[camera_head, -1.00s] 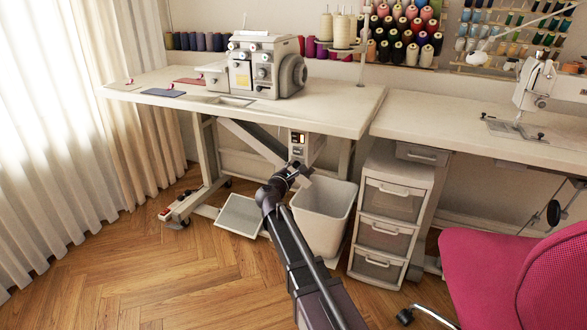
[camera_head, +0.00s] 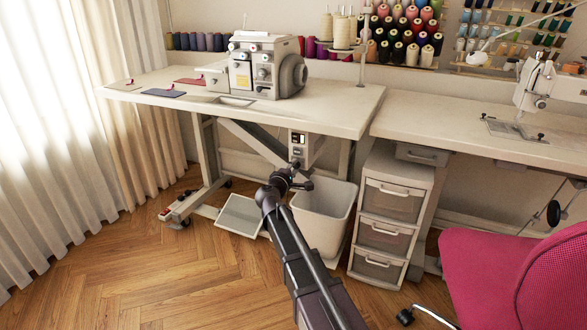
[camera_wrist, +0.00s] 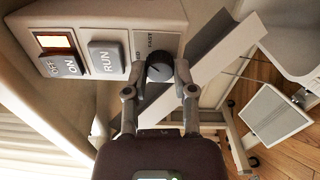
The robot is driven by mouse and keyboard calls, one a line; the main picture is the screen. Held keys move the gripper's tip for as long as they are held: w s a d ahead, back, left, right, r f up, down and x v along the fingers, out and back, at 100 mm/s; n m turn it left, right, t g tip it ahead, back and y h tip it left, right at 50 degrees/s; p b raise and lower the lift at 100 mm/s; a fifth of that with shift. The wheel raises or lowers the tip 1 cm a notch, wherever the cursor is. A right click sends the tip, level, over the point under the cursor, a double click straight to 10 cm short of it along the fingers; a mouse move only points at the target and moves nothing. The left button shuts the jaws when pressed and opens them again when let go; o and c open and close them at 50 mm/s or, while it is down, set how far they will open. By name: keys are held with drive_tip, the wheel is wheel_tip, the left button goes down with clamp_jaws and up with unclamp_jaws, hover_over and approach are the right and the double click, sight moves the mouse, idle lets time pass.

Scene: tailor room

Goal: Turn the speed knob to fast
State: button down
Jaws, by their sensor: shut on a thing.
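The speed knob (camera_wrist: 159,67) is a dark round dial on the pale control box (camera_wrist: 113,22), beside a plate (camera_wrist: 155,40) where "FAST" is printed. My gripper (camera_wrist: 160,75) has its two fingers on either side of the knob and is shut on it. A pale line shows on the knob's face, but its exact setting is hard to read. In the head view the control box (camera_head: 298,139) hangs under the front of the left table, with my gripper (camera_head: 297,168) at its lower part. The knob is hidden there.
The RUN button (camera_wrist: 106,58) and the OFF/ON switch (camera_wrist: 60,64) sit beside the knob. A white bin (camera_head: 322,215) and a drawer unit (camera_head: 390,215) stand close to my arm. The tabletop (camera_head: 330,112) is above it. A pink chair (camera_head: 510,275) is at right; the left floor is clear.

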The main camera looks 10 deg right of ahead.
drive_tip(key=shift+m, duration=0.6)
drive_tip(key=shift+w, duration=0.1)
drive_tip(key=shift+c, duration=2.2)
unclamp_jaws()
drive_tip(key=shift+s, duration=0.25)
drive_tip(key=v, duration=1.1)
drive_tip(key=shift+s+a, duration=0.25)
